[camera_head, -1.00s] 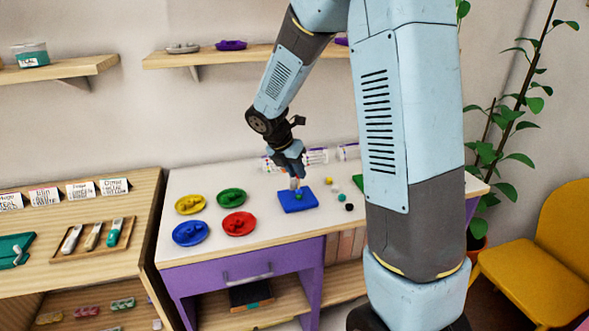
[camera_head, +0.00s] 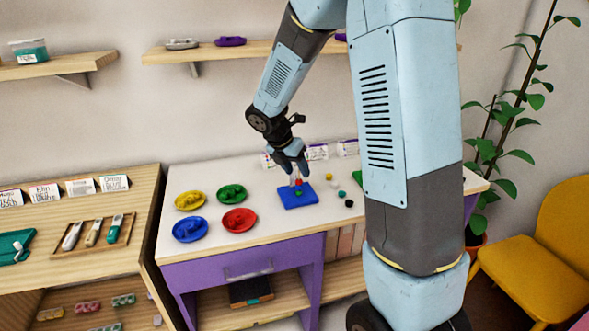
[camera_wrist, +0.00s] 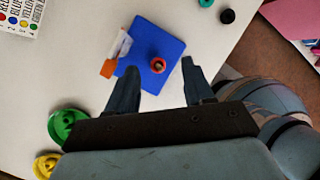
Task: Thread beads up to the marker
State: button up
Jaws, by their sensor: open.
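The blue bead board (camera_head: 312,194) lies on the white tabletop. A red bead (camera_wrist: 158,65) with a dark hole shows over the board in the wrist view, with a little green at its edge. In the head view a small red patch (camera_head: 298,182) shows above a green bead (camera_head: 299,193) at the board. A white upright piece with an orange end (camera_wrist: 108,68) stands at the board's edge; whether it is the marker I cannot tell. My gripper (camera_wrist: 159,68) is open, above the board, with its fingers apart on either side of the red bead. It also shows in the head view (camera_head: 294,171).
Yellow (camera_head: 190,200), green (camera_head: 232,194), blue (camera_head: 190,230) and red (camera_head: 239,220) dishes stand left of the board. Loose beads, including a black one (camera_head: 349,203), lie right of it. Label cards (camera_head: 317,152) stand behind.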

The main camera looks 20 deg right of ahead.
jog(key=v, duration=1.3)
jog(key=shift+a+r, duration=0.15)
jog(key=shift+r, duration=0.1)
jog(key=shift+s, duration=0.1)
dwell(1.9)
